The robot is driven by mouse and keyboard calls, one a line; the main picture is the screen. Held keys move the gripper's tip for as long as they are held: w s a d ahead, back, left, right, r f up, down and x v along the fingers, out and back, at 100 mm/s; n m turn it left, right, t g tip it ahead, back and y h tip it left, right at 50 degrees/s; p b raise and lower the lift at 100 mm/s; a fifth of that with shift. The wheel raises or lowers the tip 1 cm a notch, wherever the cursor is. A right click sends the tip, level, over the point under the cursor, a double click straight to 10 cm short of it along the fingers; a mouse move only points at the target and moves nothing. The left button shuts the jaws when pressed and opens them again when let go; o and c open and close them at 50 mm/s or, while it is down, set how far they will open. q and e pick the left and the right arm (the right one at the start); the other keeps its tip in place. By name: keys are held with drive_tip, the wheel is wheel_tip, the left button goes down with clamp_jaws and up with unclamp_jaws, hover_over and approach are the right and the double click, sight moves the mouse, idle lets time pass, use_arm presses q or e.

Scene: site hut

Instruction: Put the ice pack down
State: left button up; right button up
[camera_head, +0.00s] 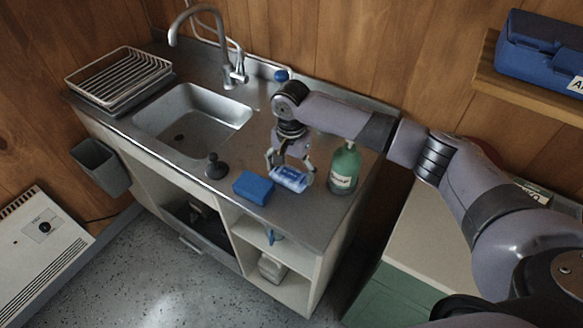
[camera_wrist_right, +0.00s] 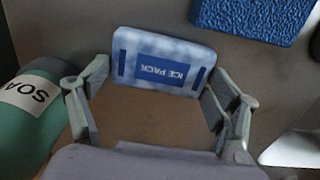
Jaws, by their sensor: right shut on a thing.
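The ice pack (camera_head: 289,180) is a pale blue-white slab with a dark blue label. It is at the steel counter (camera_head: 222,203), between a blue sponge and a green soap bottle. My right gripper (camera_head: 291,169) reaches down from above and is shut on it. In the right wrist view the ice pack (camera_wrist_right: 163,55) sits between the two fingers of my gripper (camera_wrist_right: 155,82), its label facing the camera. I cannot tell whether its underside touches the counter. My left gripper is not in view.
The green soap bottle (camera_head: 344,168) stands close right of the ice pack. The blue sponge (camera_head: 254,188) lies close left, with a black plunger-shaped item (camera_head: 215,166) beyond it. The sink (camera_head: 178,128) and dish rack (camera_head: 118,78) are further left. The counter's front edge is near.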

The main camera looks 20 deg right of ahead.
drive_tip(key=o, duration=1.2)
